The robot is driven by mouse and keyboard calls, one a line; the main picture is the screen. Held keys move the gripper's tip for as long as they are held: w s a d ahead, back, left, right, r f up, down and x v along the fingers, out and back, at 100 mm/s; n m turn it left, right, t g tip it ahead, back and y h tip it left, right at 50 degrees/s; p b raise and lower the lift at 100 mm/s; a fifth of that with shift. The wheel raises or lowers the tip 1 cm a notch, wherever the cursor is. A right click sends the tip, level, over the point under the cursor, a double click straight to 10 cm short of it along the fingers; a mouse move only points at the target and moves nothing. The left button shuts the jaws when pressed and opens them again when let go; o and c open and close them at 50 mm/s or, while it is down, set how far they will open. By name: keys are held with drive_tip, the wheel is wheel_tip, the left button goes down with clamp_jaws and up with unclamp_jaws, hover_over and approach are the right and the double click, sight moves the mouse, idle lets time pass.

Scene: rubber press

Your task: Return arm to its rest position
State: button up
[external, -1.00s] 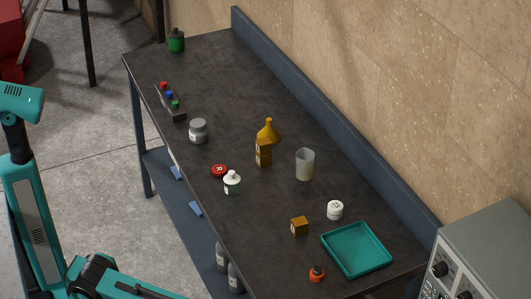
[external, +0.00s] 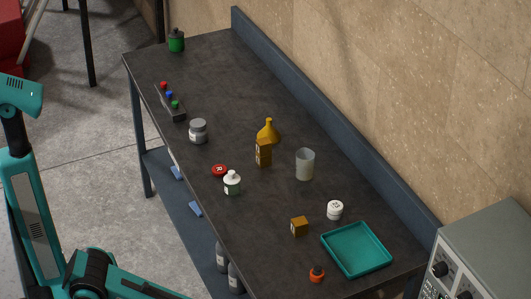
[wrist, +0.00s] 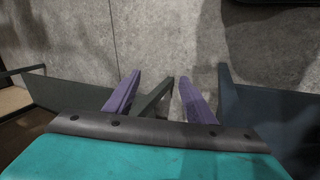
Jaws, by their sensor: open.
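My teal arm is folded at the left edge of the external view, off to the side of the dark bench and clear of everything on it. In the wrist view my gripper (wrist: 157,86) shows two purple fingers set apart, with nothing between them. Behind the fingers are a grey wall or floor surface and dark angled panels. The gripper cannot be made out in the external view.
A grey instrument box (external: 485,250) stands at lower right.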

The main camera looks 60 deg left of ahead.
drive_tip(key=s+a+f+g+y+p, duration=0.1)
drive_tip(key=s+a, duration=0.4)
drive_tip(key=a, duration=0.4)
drive_tip(key=s+a+f+n+g+y+p, duration=0.1)
drive_tip(key=s+a+f+g+y, duration=0.1)
drive_tip(key=s+a, duration=0.3)
drive_tip(key=s+a+f+n+g+y+p, duration=0.1)
drive_tip(key=s+a, duration=0.4)
drive_tip(key=a, duration=0.8)
drive_tip(key=shift+a+f+g+y, duration=0.35)
drive_tip(key=shift+f+g, duration=0.25)
drive_tip(key=shift+g, duration=0.1)
